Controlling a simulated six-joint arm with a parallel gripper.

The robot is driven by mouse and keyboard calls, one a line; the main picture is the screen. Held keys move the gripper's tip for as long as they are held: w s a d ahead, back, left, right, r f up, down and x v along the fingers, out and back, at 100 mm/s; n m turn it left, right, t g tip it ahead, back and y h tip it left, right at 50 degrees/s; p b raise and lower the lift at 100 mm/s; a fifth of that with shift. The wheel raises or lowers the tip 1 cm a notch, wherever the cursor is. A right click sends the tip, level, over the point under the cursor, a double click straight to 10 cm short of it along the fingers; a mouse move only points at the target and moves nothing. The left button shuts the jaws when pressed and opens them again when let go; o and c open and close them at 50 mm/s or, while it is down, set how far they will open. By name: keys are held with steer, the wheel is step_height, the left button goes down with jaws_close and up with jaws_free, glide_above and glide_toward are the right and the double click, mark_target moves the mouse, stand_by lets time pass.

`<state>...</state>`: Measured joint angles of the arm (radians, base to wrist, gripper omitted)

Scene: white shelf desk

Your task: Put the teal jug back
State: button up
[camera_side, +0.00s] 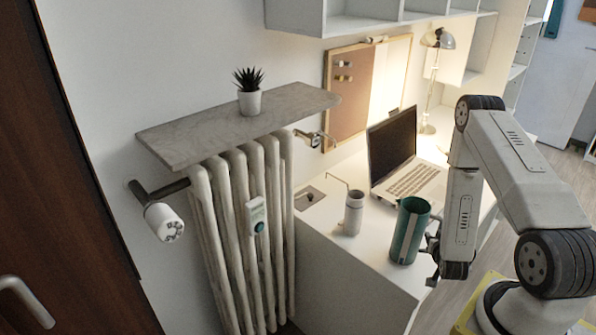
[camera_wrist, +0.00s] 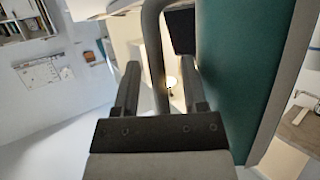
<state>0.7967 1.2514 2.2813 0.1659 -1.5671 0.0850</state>
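The teal jug (camera_side: 408,234) stands upright on the white desk near its front edge. My gripper (camera_side: 431,248) is at the handle side of the jug. In the wrist view my gripper (camera_wrist: 160,78) has its fingers apart, one on each side of the handle, with a gap visible left of the handle. The handle's lower end is hidden by the gripper.
A grey-white cup (camera_side: 353,214) stands left of the jug, near a small dark-topped plate (camera_side: 309,198). An open laptop (camera_side: 405,165) and a lamp (camera_side: 436,80) are behind. A radiator (camera_side: 240,230) under a grey shelf (camera_side: 240,122) with a potted plant (camera_side: 249,98) is left.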

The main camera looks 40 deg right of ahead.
steer(key=shift+r, duration=0.2)
steer(key=v, duration=0.7)
steer(key=shift+a, duration=0.2)
